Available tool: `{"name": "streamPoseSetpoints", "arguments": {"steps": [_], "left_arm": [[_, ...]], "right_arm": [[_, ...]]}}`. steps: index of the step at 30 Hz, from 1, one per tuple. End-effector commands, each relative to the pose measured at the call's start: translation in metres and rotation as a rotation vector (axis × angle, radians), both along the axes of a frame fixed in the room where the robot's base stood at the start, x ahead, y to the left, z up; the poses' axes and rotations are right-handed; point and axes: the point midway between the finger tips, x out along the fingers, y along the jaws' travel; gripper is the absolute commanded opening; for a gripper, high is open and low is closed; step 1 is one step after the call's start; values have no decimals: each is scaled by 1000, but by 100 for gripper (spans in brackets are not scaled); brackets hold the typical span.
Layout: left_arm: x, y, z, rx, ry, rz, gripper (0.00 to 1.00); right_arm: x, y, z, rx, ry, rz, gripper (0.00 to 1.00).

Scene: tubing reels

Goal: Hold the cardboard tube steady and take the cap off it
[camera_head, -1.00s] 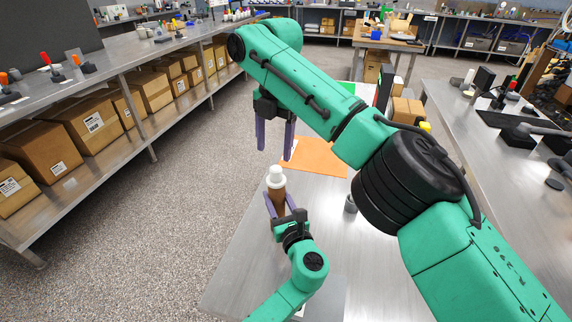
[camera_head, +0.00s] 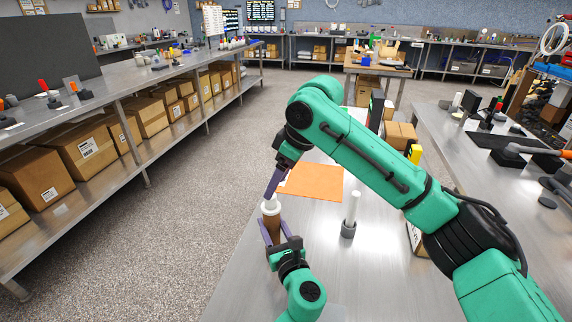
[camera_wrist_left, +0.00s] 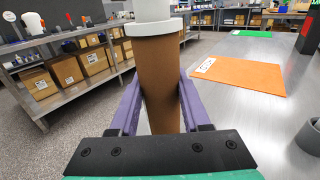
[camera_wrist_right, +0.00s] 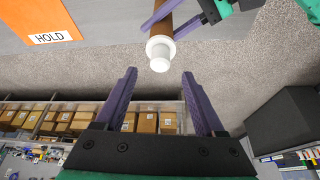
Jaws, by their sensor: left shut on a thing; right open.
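The brown cardboard tube (camera_head: 272,221) stands upright near the left edge of the metal table, with its white cap (camera_head: 270,204) on top. My left gripper (camera_head: 271,226) is shut on the tube below the cap; in the left wrist view its purple fingers press both sides of the tube (camera_wrist_left: 158,85), under the white cap (camera_wrist_left: 152,22). My right gripper (camera_head: 272,185) is above and beside the cap, pointing down at a tilt. In the right wrist view it is open and empty (camera_wrist_right: 160,82), and the white cap (camera_wrist_right: 160,53) is just beyond its fingertips.
An orange mat (camera_head: 311,182), marked HOLD in the right wrist view (camera_wrist_right: 40,18), lies behind the tube. A white post on a grey base (camera_head: 350,215) stands to the right. A shelf bench with cardboard boxes (camera_head: 85,148) runs along the left across an open floor.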

Motion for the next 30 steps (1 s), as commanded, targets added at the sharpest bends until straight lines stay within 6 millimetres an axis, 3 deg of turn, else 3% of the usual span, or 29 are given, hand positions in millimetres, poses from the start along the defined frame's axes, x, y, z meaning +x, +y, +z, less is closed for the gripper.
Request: {"name": "streamPoseSetpoints", "arguments": {"steps": [3, 7, 17, 19, 23, 30], "left_arm": [[0, 0, 0, 0, 0, 0, 0], [0, 0, 0, 0, 0, 0, 0], [0, 0, 0, 0, 0, 1, 0], [0, 0, 0, 0, 0, 1, 0], [0, 0, 0, 0, 0, 1, 0], [0, 0, 0, 0, 0, 1, 0]], "right_arm": [[5, 9, -26, -1, 3, 0, 71], [9, 17, -46, -1, 2, 0, 71], [10, 20, -54, 0, -1, 2, 71], [10, 20, -54, 0, -1, 2, 52], [10, 20, -54, 0, -1, 2, 2], [10, 20, -53, -1, 0, 2, 0]]}}
